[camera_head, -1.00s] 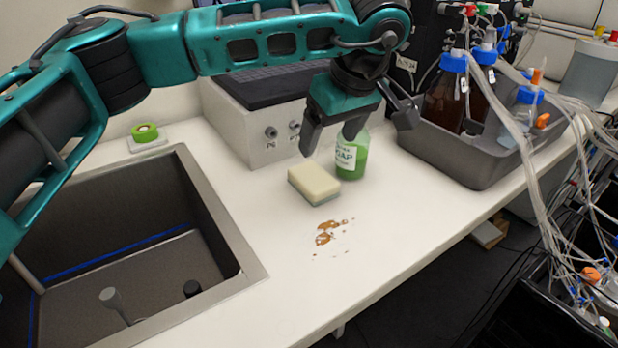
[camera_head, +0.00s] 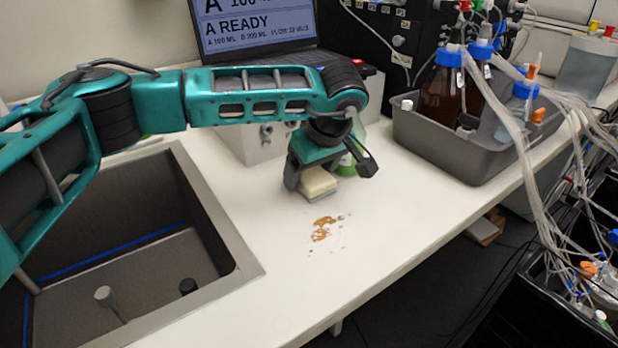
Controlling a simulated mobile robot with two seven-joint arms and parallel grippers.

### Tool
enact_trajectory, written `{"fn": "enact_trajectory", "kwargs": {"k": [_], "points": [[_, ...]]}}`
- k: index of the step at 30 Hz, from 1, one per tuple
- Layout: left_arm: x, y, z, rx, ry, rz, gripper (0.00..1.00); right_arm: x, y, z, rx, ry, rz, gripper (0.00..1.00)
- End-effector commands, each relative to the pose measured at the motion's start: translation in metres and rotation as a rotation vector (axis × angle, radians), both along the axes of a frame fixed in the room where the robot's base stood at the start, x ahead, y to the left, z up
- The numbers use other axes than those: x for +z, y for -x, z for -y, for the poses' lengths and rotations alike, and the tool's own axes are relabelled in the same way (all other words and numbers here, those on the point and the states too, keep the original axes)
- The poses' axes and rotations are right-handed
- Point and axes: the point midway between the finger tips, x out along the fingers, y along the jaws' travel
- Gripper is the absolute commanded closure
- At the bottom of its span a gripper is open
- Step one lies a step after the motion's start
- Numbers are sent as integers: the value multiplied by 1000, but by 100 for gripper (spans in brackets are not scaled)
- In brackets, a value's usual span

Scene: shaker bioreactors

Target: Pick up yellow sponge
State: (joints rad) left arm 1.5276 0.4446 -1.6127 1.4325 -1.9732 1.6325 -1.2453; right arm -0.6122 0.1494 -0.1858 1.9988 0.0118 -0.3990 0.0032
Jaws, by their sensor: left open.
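The sponge (camera_head: 318,184), pale yellow on top with a darker greenish underside, lies on the white counter. My left gripper (camera_head: 322,178) is directly over it, pointing down, with its fingers apart. One dark finger is at the sponge's left side, and the other shows up and to the right of it. The gripper hides the back part of the sponge. I cannot tell whether the fingers touch it. My right gripper is not in view.
A green soap bottle (camera_head: 346,162) stands close behind the gripper, mostly hidden. A brown spill (camera_head: 322,232) lies in front of the sponge. The sink (camera_head: 215,215) is at left. A grey tray (camera_head: 480,165) with brown bottles is at right.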

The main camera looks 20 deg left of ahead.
Motion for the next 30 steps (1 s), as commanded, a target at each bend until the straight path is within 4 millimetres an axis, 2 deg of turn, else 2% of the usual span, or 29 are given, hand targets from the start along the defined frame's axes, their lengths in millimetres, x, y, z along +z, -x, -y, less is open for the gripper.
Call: {"fn": "enact_trajectory", "kwargs": {"k": [26,30], "points": [[-4,0,0,0,0,0,21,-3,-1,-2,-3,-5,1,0],[-4,0,0,0,0,0,34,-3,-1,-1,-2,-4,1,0]]}}
